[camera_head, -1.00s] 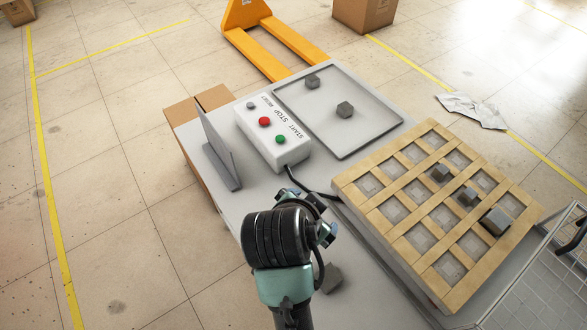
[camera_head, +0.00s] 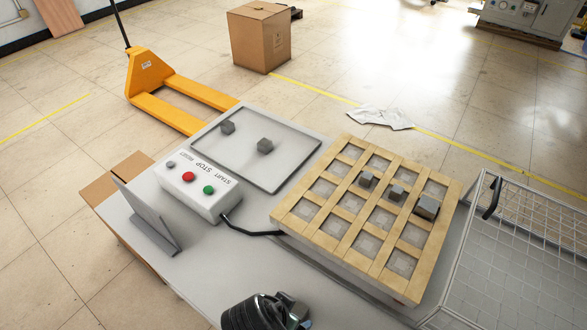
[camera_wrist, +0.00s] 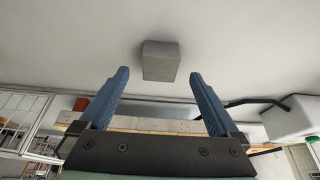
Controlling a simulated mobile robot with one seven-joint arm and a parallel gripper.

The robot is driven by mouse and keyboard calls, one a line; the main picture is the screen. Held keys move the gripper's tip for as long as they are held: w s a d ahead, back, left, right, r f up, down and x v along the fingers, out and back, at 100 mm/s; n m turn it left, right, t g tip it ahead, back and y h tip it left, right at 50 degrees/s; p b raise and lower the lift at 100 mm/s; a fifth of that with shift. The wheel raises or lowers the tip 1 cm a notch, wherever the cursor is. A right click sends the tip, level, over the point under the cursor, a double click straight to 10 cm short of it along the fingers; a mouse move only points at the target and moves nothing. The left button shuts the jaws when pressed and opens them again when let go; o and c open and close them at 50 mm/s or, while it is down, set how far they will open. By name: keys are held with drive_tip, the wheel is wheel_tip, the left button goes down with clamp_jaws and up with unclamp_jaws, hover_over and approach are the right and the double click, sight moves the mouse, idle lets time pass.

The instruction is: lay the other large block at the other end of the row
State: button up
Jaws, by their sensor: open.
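A grey large block (camera_wrist: 160,60) sits on the white table surface in the wrist view, just beyond and between my fingertips. My gripper (camera_wrist: 158,76) is open, its two blue fingers apart and not closed on the block. In the head view only part of my arm shows at the bottom edge, and this block is not visible there. The other large block (camera_head: 427,207) lies in the wooden grid (camera_head: 341,247), at the right end of a row with a small block (camera_head: 397,193) in the middle and another small block (camera_head: 367,180) at the left end.
A control box (camera_head: 198,186) with buttons stands left of the grid, its black cable running towards the grid. An upright panel (camera_head: 146,217) stands at the left. A wire mesh cage (camera_head: 510,255) borders the grid's right side.

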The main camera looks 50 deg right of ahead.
sight(293, 311)
drive_tip(key=shift+x, duration=1.8)
clamp_jaws()
drive_tip(key=shift+r, duration=0.1)
